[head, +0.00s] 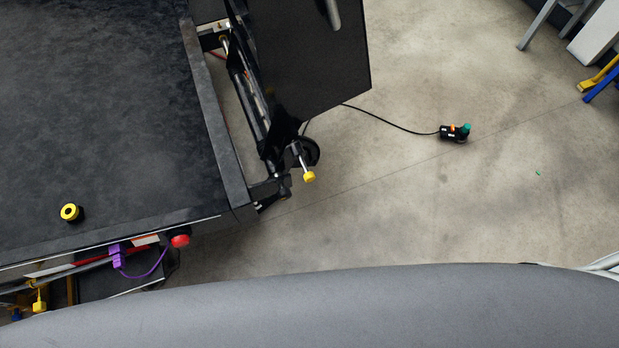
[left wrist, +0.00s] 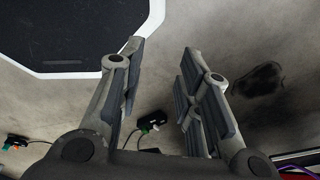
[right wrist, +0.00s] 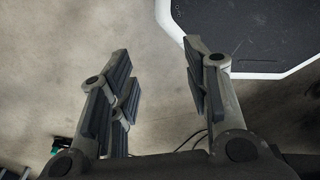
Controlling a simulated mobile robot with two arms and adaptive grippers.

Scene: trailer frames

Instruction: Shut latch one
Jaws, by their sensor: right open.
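A black trailer frame (head: 110,110) fills the left of the head view. A latch-like lever with a yellow tip (head: 308,177) sticks out at its front right corner. Another small yellow-tipped part (head: 39,306) hangs at its lower left. I cannot tell which of them is latch one. My left gripper (left wrist: 160,58) is open and empty over the floor in the left wrist view. My right gripper (right wrist: 157,62) is open and empty over the floor in the right wrist view. Neither gripper shows in the head view, and both are apart from the yellow-tipped parts.
A yellow and black button (head: 69,212) sits on the flat black top. A red knob (head: 180,240) and a purple clip (head: 115,256) are at the near edge. A cabled device (head: 455,133) lies on the floor. A dark panel (head: 310,55) stands behind the lever. The floor at right is mostly clear.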

